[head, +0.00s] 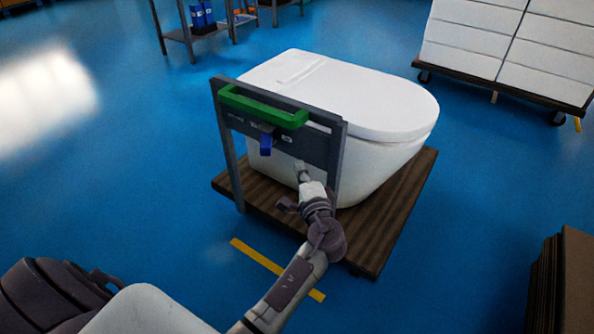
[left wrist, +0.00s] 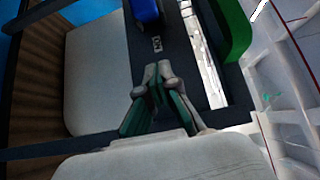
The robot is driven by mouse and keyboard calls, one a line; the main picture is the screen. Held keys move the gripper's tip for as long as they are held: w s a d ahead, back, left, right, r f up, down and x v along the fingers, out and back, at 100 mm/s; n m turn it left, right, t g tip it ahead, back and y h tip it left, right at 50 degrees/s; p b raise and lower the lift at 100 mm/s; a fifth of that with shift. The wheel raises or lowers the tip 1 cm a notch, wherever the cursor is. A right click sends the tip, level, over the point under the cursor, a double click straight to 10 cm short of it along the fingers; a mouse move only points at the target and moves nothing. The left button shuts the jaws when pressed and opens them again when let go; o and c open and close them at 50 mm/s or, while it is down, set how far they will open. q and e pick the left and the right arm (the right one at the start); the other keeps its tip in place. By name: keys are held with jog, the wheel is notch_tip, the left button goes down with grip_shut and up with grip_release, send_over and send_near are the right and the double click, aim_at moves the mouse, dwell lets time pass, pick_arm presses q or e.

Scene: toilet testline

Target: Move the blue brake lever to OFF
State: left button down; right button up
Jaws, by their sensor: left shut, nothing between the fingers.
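The blue brake lever (head: 265,144) hangs down from the dark grey panel (head: 313,150) of the cart's upright frame, below the green handle (head: 262,106). In the left wrist view the lever (left wrist: 146,10) is cut by the top edge, with a small light label (left wrist: 157,43) on the panel near it. My left gripper (head: 300,168) is shut and empty, close to the panel, to the right of the lever and lower. Its closed fingertips (left wrist: 157,70) are apart from the lever in the left wrist view. I cannot read the label clearly. My right gripper is not in view.
A white toilet (head: 345,95) stands on the cart's wooden base (head: 405,205) behind the panel. A cart with stacked white boxes (head: 505,40) is at the back right, and brown sheets (head: 565,290) are at the lower right. The blue floor around is mostly clear.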

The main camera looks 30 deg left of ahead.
aim_at(266, 142)
pick_arm(q)
jog(key=w+a, duration=0.3)
jog(key=a, duration=0.5)
jog(key=shift+a+p, duration=0.15)
jog(key=shift+p, duration=0.2)
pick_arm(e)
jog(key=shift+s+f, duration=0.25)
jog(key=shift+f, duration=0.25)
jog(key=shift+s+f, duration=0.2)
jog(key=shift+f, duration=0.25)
pick_arm(q)
jog(key=shift+a+f+h, duration=0.1)
jog(key=shift+a+h, duration=0.05)
jog(key=shift+h, duration=0.15)
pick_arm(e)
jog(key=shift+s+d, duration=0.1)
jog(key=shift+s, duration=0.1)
